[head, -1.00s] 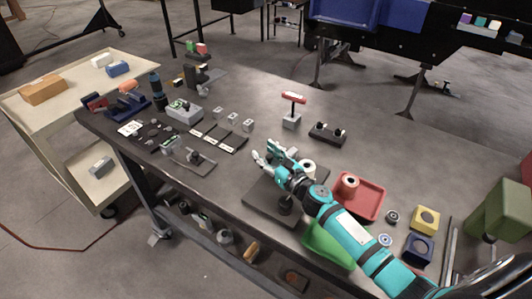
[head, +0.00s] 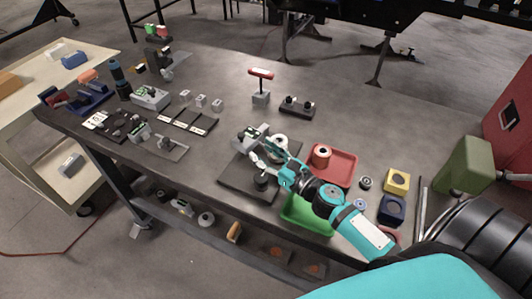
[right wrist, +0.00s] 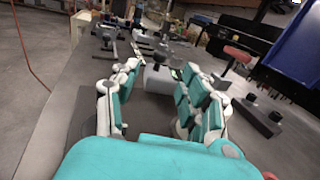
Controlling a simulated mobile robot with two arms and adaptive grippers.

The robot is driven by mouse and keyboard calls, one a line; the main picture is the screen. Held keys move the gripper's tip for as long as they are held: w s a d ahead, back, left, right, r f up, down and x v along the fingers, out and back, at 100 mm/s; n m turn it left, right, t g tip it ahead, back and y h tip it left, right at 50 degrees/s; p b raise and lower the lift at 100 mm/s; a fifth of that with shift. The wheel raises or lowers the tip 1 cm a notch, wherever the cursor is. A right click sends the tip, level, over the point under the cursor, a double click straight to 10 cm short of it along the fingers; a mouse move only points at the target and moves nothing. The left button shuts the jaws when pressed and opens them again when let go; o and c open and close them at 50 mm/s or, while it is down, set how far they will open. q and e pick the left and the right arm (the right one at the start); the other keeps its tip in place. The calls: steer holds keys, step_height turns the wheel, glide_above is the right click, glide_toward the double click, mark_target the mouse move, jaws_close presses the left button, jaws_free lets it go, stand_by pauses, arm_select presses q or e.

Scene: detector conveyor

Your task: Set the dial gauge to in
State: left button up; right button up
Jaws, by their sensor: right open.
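A small grey device with a dark face (head: 248,137), which looks like the dial gauge, is on the dark plate (head: 238,176) near the table's middle. In the right wrist view a grey body (right wrist: 158,80) with a dark knob and small dark display sits just beyond and between the fingers. Its setting is too small to read. My right gripper (head: 262,152) is open at the device; it also shows in the right wrist view (right wrist: 158,98), fingers spread with a gap between them. I cannot tell if a finger touches it. My left gripper is out of view.
A red tray (head: 345,168) with a spool and a green tray (head: 305,218) lie right of the plate. A red-handled tool (head: 261,73) stands behind, beside a dark block with knobs (head: 297,107). A grey box with a green display (head: 150,97) is at left.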

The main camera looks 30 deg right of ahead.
steer(key=shift+s+d, duration=0.1)
steer(key=shift+s, duration=0.2)
